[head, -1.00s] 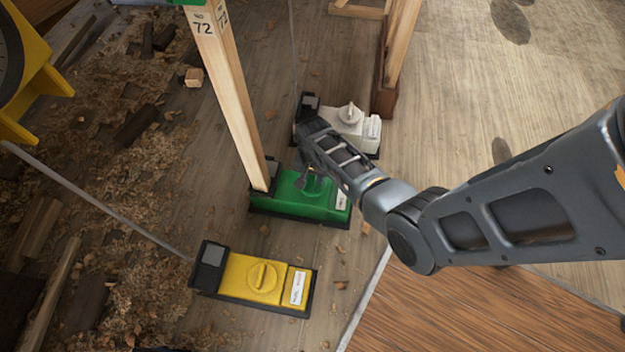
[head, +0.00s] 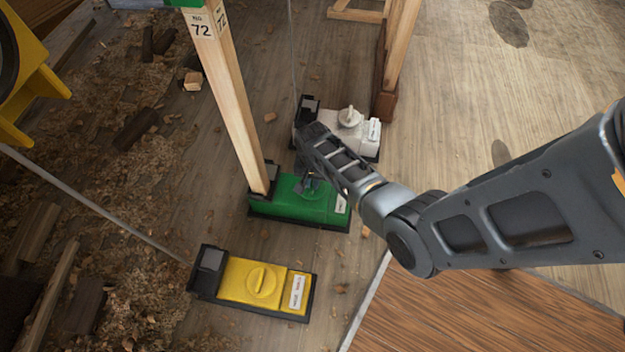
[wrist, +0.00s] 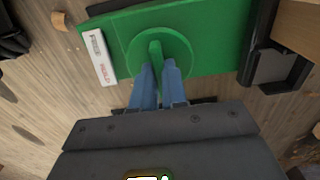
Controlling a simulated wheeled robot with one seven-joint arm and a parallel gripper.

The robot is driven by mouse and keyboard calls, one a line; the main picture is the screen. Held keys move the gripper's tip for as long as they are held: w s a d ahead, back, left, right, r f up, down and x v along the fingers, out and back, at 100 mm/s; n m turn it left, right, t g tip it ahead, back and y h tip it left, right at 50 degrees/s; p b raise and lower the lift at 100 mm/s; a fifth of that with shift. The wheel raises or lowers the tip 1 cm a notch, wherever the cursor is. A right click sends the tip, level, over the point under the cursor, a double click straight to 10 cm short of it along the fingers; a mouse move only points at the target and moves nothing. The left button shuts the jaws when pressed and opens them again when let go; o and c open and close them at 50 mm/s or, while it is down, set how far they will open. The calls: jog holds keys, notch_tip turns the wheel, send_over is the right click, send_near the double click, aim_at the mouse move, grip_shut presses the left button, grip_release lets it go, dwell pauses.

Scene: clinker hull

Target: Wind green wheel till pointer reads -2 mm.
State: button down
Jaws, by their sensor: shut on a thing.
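The green box (head: 330,212) stands on the plank floor at the foot of a wooden post. In the wrist view its green wheel (wrist: 176,44) is a round disc with a raised bar across it. My gripper (wrist: 158,68) is shut on the near end of that bar. In the head view my gripper (head: 308,184) is over the box and my wrist hides most of the wheel. No pointer reading can be made out.
A yellow box with a knob (head: 262,280) sits in front, with a thin rod running left. A white box (head: 352,128) stands behind my wrist. The wooden post (head: 228,100) marked 72 rises close left of the wheel. Shavings and offcuts lie left.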

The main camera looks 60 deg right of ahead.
jog(key=shift+m, duration=0.3)
jog(key=shift+r+m+p, duration=0.1)
jog(key=shift+m+p, duration=0.7)
jog(key=shift+m, duration=0.2)
jog(key=m+p, duration=0.1)
jog(key=m, duration=0.3)
jog(key=shift+m+p, duration=0.3)
jog(key=shift+p, duration=0.1)
jog(key=m+p, duration=0.1)
jog(key=m, duration=0.2)
jog(key=shift+m, duration=1.9)
jog(key=c, duration=1.2)
grip_release()
jog(key=shift+o, duration=0.2)
